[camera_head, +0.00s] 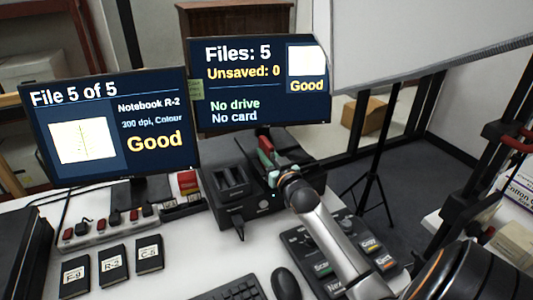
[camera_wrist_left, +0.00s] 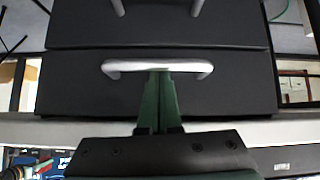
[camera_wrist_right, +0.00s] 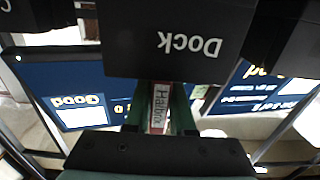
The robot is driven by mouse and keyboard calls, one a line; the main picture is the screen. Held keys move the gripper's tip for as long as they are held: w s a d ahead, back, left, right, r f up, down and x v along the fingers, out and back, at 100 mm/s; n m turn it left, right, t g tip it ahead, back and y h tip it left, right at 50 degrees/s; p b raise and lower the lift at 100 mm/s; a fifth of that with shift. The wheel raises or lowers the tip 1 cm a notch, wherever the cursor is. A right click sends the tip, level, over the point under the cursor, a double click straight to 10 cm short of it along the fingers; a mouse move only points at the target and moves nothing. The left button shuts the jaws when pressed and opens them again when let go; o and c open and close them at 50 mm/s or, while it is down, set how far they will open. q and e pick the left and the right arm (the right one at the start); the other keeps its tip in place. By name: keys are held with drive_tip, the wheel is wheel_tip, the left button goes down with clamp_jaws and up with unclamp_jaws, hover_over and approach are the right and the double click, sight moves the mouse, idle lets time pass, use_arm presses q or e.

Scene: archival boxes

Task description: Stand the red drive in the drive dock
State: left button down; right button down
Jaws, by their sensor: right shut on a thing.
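The red drive shows in the right wrist view (camera_wrist_right: 158,110) as a narrow red block with a white label, between the green fingers of my right gripper (camera_wrist_right: 160,118). In the head view this gripper (camera_head: 268,163) is shut on the drive, at the right side of the black drive dock (camera_head: 232,180). A black face lettered "Dock" (camera_wrist_right: 180,45) is close by in the right wrist view. I cannot tell whether the drive touches the dock. My left gripper (camera_wrist_left: 160,100) has its fingers together by a silver handle (camera_wrist_left: 115,67) on a black front; it is outside the head view.
The right monitor (camera_head: 260,80) reads "No drive". The left monitor (camera_head: 110,130) stands beside it. A power strip (camera_head: 105,228), several black labelled boxes (camera_head: 112,265), a button panel (camera_head: 335,255), a mouse (camera_head: 285,283) and a keyboard (camera_head: 230,290) occupy the white desk.

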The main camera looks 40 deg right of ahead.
use_arm(q)
drive_tip(key=shift+f+b, duration=0.35)
use_arm(e)
drive_tip(key=shift+f, duration=0.55)
drive_tip(key=c, duration=0.7)
unclamp_jaws()
use_arm(q)
drive_tip(key=shift+d+r, duration=0.1)
drive_tip(key=shift+r, duration=0.05)
use_arm(e)
drive_tip(key=shift+s+f, duration=0.1)
use_arm(q)
drive_tip(key=shift+s+r+p, duration=0.1)
drive_tip(key=shift+r+p, duration=0.1)
drive_tip(key=shift+p, duration=0.15)
use_arm(e)
drive_tip(key=v, duration=1.2)
drive_tip(key=shift+s, duration=0.15)
